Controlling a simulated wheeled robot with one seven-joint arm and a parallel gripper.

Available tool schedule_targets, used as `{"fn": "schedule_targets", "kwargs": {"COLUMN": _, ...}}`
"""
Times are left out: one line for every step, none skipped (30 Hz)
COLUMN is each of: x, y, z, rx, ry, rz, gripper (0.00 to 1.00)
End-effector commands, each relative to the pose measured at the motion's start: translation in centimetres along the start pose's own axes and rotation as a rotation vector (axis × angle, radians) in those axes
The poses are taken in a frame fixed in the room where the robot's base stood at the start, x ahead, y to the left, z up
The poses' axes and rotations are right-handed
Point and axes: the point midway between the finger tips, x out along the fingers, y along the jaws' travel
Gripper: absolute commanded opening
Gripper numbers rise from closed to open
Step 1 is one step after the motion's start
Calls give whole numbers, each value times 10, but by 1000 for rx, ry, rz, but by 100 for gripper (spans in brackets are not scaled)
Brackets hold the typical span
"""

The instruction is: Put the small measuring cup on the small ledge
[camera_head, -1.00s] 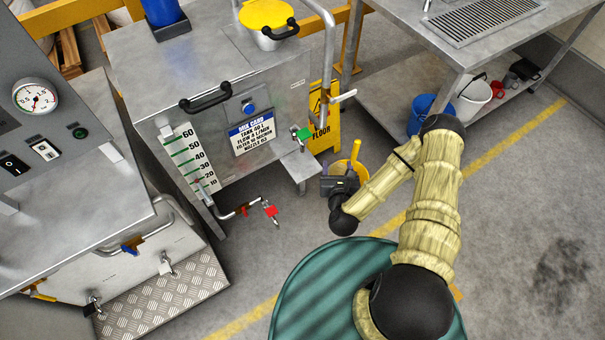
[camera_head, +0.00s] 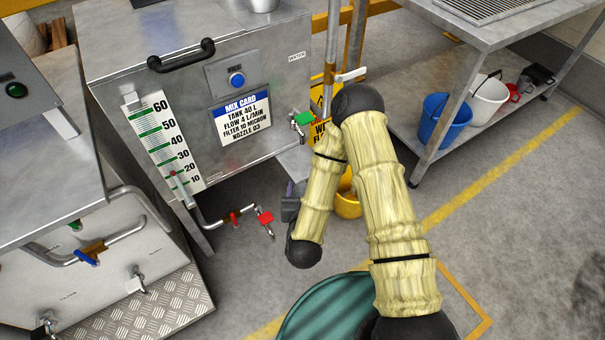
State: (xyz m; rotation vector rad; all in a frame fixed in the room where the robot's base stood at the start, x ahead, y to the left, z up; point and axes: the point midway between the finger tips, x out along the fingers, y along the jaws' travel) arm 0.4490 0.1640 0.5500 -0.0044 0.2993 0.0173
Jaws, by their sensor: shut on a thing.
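My gripper (camera_head: 291,196) is at the end of my bent arm, low in front of the tank's right side. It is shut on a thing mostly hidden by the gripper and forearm. A small purplish-grey patch shows at the jaws, and I cannot tell whether it is the thing or a finger. I cannot make out the small measuring cup for sure. The small metal ledge (camera_head: 291,160) sticks out low at the tank's right front corner, just above my gripper in the picture. My forearm covers its right part.
The steel tank (camera_head: 195,75) has a green-handled tap (camera_head: 304,118) above the ledge and a red-handled pipe valve (camera_head: 265,218) low in front. A yellow bucket (camera_head: 348,204) and wet-floor sign (camera_head: 319,133) stand behind my forearm. A workbench (camera_head: 480,25) is at right. Open floor lies right.

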Motion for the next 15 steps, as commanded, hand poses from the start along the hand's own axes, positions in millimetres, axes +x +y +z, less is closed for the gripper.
{"fn": "schedule_targets", "kwargs": {"x": 0, "y": 3, "z": -8, "rx": 0, "ry": -1, "rz": 3, "gripper": 31}}
{"fn": "schedule_targets", "kwargs": {"x": -1, "y": 5, "z": -7, "rx": 0, "ry": -1, "rz": 3, "gripper": 31}}
{"fn": "schedule_targets", "kwargs": {"x": -2, "y": 6, "z": -7, "rx": 0, "ry": -1, "rz": 3, "gripper": 31}}
{"fn": "schedule_targets", "kwargs": {"x": -2, "y": 6, "z": -7, "rx": -1, "ry": 0, "rz": 2, "gripper": 31}}
{"fn": "schedule_targets", "kwargs": {"x": -2, "y": 6, "z": -6, "rx": -1, "ry": 0, "rz": 2, "gripper": 31}}
{"fn": "schedule_targets", "kwargs": {"x": -3, "y": 7, "z": -5, "rx": -1, "ry": 0, "rz": 2, "gripper": 31}}
{"fn": "schedule_targets", "kwargs": {"x": -3, "y": 6, "z": -5, "rx": -1, "ry": 0, "rz": 2, "gripper": 31}}
{"fn": "schedule_targets", "kwargs": {"x": -3, "y": 6, "z": -4, "rx": -1, "ry": 0, "rz": 2, "gripper": 31}}
{"fn": "schedule_targets", "kwargs": {"x": -3, "y": 6, "z": -4, "rx": -1, "ry": 0, "rz": 2, "gripper": 31}}
{"fn": "schedule_targets", "kwargs": {"x": -3, "y": 6, "z": -4, "rx": -1, "ry": 1, "rz": 2, "gripper": 31}}
{"fn": "schedule_targets", "kwargs": {"x": -3, "y": 6, "z": -4, "rx": -1, "ry": 1, "rz": 2, "gripper": 31}}
{"fn": "schedule_targets", "kwargs": {"x": -3, "y": 6, "z": -4, "rx": -1, "ry": 1, "rz": 2, "gripper": 31}}
{"fn": "schedule_targets", "kwargs": {"x": -3, "y": 6, "z": -4, "rx": -1, "ry": 1, "rz": 2, "gripper": 31}}
{"fn": "schedule_targets", "kwargs": {"x": -3, "y": 6, "z": -5, "rx": -1, "ry": 1, "rz": 1, "gripper": 31}}
{"fn": "schedule_targets", "kwargs": {"x": -2, "y": 6, "z": -5, "rx": 0, "ry": 0, "rz": 1, "gripper": 31}}
